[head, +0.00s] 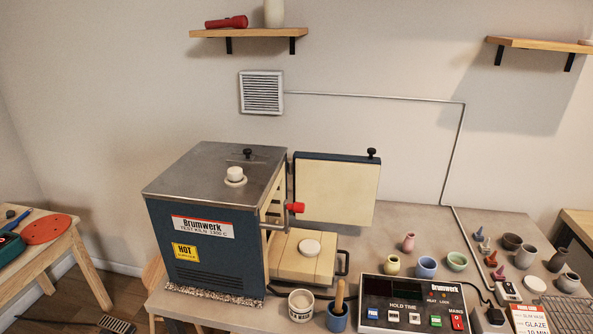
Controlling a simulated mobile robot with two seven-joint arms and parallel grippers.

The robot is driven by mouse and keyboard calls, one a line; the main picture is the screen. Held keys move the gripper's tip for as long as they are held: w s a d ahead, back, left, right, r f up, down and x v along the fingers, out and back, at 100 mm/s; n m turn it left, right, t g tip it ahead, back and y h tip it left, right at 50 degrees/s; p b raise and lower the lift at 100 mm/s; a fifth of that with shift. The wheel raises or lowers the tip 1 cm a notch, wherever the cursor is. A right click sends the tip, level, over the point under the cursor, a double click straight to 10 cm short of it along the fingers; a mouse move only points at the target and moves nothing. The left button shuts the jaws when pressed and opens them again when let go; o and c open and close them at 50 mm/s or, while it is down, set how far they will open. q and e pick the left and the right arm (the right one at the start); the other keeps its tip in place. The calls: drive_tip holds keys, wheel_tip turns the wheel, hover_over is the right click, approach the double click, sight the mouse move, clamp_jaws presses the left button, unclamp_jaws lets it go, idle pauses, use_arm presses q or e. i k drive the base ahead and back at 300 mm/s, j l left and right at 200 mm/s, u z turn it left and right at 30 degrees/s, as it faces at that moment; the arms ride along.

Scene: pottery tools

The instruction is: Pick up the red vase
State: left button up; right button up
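No clearly red, full-size vase stands out in the head view. A small pinkish vase (408,242) stands on the grey table behind the control box. A tiny reddish-brown piece (490,259) stands further right in a row of small coloured pieces; it is too small to tell whether it is a vase. Neither of my grippers is in view.
A kiln (205,250) with its door (336,188) swung open stands on the table (400,213). A control box (412,303) is at the front. A yellow vase (392,265), a blue cup (427,267), a green bowl (457,261) and several dark pots stand nearby.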

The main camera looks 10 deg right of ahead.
sight(408, 246)
drive_tip(key=z, duration=1.25)
